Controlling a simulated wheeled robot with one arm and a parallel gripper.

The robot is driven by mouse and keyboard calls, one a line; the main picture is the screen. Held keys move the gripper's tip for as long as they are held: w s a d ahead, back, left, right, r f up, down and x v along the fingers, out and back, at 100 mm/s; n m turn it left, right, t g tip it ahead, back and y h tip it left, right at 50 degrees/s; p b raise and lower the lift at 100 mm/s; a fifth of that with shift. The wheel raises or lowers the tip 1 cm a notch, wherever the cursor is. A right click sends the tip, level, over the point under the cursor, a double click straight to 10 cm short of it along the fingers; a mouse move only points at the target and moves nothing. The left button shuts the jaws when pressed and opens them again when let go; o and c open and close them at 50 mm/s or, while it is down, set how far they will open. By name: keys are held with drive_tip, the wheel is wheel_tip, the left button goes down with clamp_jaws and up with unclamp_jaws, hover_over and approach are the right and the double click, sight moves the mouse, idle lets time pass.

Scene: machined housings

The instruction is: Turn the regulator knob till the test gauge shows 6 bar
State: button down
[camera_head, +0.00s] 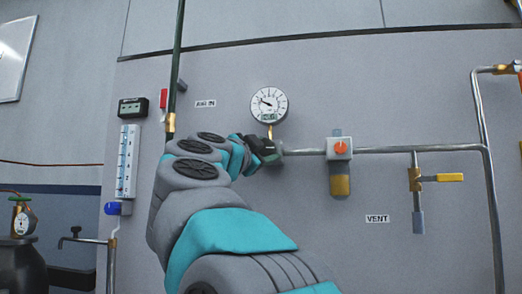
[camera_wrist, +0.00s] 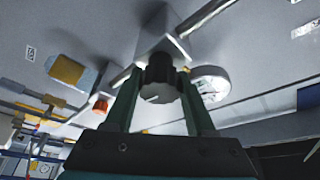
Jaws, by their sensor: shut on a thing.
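The round white test gauge (camera_head: 269,103) is on the wall panel, with its needle pointing to the upper left. Its numbers and the small greenish display are too small to read. My gripper (camera_head: 267,151) is just below the gauge. In the wrist view, the dark ribbed regulator knob (camera_wrist: 160,80) is between my two fingers, which are shut on it. A pale line marks the knob's face. The grey regulator body (camera_wrist: 160,37) is behind the knob. The gauge also shows in the wrist view (camera_wrist: 211,84), right of the fingers. In the head view my gripper hides the knob.
Right of my gripper, a pipe runs to a unit with an orange knob (camera_head: 341,147) and amber bowl (camera_head: 340,186). A yellow-lever valve (camera_head: 442,177) is farther right. A flowmeter (camera_head: 126,162) and a red handle (camera_head: 163,98) are left of my arm.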

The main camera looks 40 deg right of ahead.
drive_tip(key=m+g+y, duration=0.1)
drive_tip(key=m, duration=0.3)
drive_tip(key=shift+w+a, duration=0.1)
drive_tip(key=shift+w, duration=0.1)
drive_tip(key=shift+s+m+g+y, duration=0.1)
drive_tip(key=shift+m+g+y, duration=0.25)
drive_tip(key=shift+m, duration=0.65)
drive_tip(key=shift+s+m+g+y, duration=0.15)
drive_tip(key=shift+m+g, duration=0.3)
drive_tip(key=shift+m, duration=0.55)
drive_tip(key=shift+m+y, duration=0.3)
drive_tip(key=shift+m, duration=0.6)
drive_tip(key=shift+c, duration=1.1)
unclamp_jaws()
drive_tip(key=shift+r, duration=0.1)
drive_tip(key=v, duration=0.7)
drive_tip(key=shift+a+b, duration=0.35)
